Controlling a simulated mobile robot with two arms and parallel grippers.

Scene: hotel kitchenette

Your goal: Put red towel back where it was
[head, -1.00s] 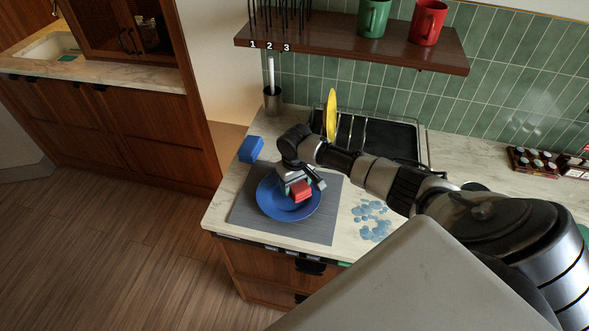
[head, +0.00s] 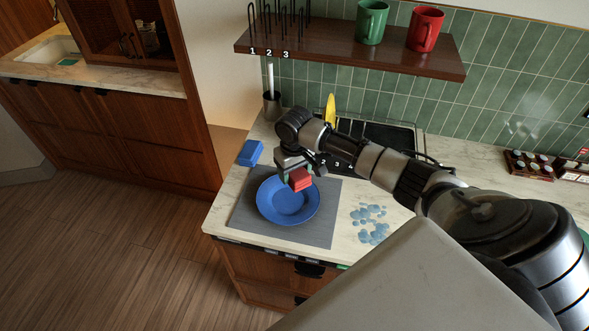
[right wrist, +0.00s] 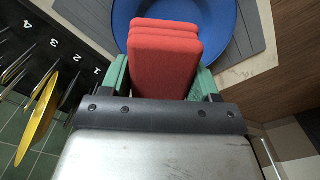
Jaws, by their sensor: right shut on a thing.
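The folded red towel (head: 299,179) is held in my right gripper (head: 297,172) above the blue plate (head: 289,213). In the right wrist view the towel (right wrist: 163,60) sits between the green fingers of the gripper (right wrist: 160,78), which is shut on it. The plate (right wrist: 232,40) shows behind and below the towel there. My left gripper is not in view.
The plate lies on a grey mat (head: 322,226) near the counter's front edge. A blue folded cloth (head: 250,153) lies left of it, and bluish spots (head: 372,222) mark the counter to the right. A black dish rack with a yellow plate (head: 330,108) stands behind, under a shelf (head: 350,50).

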